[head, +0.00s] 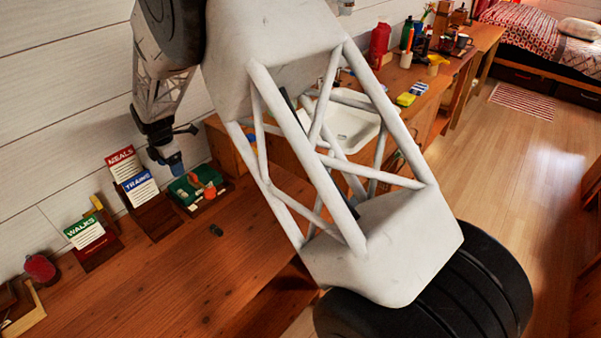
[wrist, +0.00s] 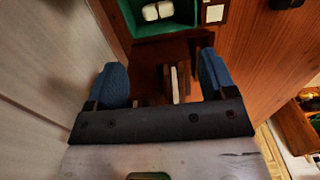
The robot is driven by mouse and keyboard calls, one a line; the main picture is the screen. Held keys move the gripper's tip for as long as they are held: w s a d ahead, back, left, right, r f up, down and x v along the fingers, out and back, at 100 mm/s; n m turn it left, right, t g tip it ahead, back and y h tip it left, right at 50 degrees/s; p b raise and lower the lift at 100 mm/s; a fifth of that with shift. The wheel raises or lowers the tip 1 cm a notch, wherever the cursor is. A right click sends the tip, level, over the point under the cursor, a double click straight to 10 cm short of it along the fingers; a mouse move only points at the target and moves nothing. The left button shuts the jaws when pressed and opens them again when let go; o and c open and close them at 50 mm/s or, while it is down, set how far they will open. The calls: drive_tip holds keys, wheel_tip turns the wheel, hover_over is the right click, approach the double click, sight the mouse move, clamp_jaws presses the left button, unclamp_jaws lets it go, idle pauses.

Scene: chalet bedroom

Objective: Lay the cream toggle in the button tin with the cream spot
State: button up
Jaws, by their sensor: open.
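My gripper (head: 171,163) hangs above the back of the wooden desk, between the cards and the green tin. In the wrist view its two blue fingers (wrist: 162,76) are apart, with nothing held between them. A green-lined tin (wrist: 180,27) lies beyond the fingertips, with two cream rounded pieces (wrist: 158,11) in it; I cannot tell whether either is the toggle. A small cream square (wrist: 214,13) sits on the brown surface beside it. In the head view the green tin (head: 181,192) stands right of the gripper, with orange-red shapes by it.
Standing cards labelled MEALS (head: 123,164), TRAINS (head: 140,187) and WALKS (head: 84,232) line the wall side. A white basin (head: 350,125) is farther back. My arm hides part of the middle.

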drive_tip(key=s+d+r+m, duration=0.4)
drive_tip(key=d+r, duration=0.3)
drive_tip(key=d, duration=0.3)
drive_tip(key=s+d+r+m+t, duration=0.1)
drive_tip(key=s+d+r+m, duration=0.3)
drive_tip(key=d+r, duration=0.5)
drive_tip(key=s+d+r+m, duration=0.4)
drive_tip(key=d+r, duration=0.1)
drive_tip(key=d, duration=0.7)
drive_tip(key=s+d+m, duration=0.5)
drive_tip(key=s+d, duration=0.2)
drive_tip(key=s, duration=0.3)
drive_tip(key=s+d+m+t, duration=0.1)
drive_tip(key=s+d+m, duration=0.4)
drive_tip(key=s, duration=0.5)
drive_tip(key=s+d+r+m, duration=0.1)
drive_tip(key=s+d+m, duration=0.4)
drive_tip(key=s+d, duration=0.3)
drive_tip(key=shift+s+d+t, duration=0.3)
drive_tip(key=shift+s, duration=0.95)
